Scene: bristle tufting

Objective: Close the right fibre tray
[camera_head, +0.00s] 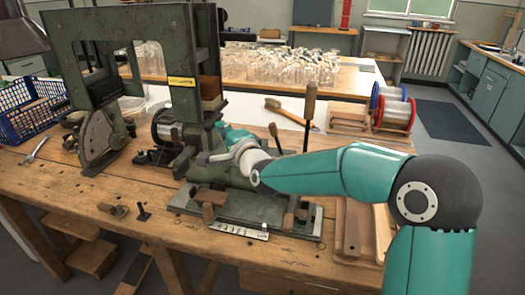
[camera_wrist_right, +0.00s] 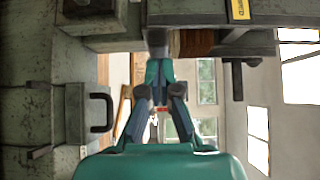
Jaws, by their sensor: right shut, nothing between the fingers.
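My right arm reaches in from the right to the green tufting machine (camera_head: 190,120) on the bench. My right gripper (camera_head: 222,129) is at the machine's right side, small and partly hidden. In the right wrist view its fingers (camera_wrist_right: 158,75) are together and empty, close to the machine's green metal. A brown block (camera_head: 210,90) sits in the machine's frame above the gripper; it also shows in the wrist view (camera_wrist_right: 192,42). A dark handle (camera_wrist_right: 101,112) stands left of the fingers. I cannot tell which part is the right fibre tray, or how far open it is. My left gripper is out of view.
Upright dark levers (camera_head: 309,112) and a wooden-handled brush (camera_head: 290,113) stand or lie right of the machine. Wire spools (camera_head: 393,110) are further right. A blue basket (camera_head: 32,108) and pliers (camera_head: 34,150) are at left. The bench's front left (camera_head: 60,190) is mostly clear.

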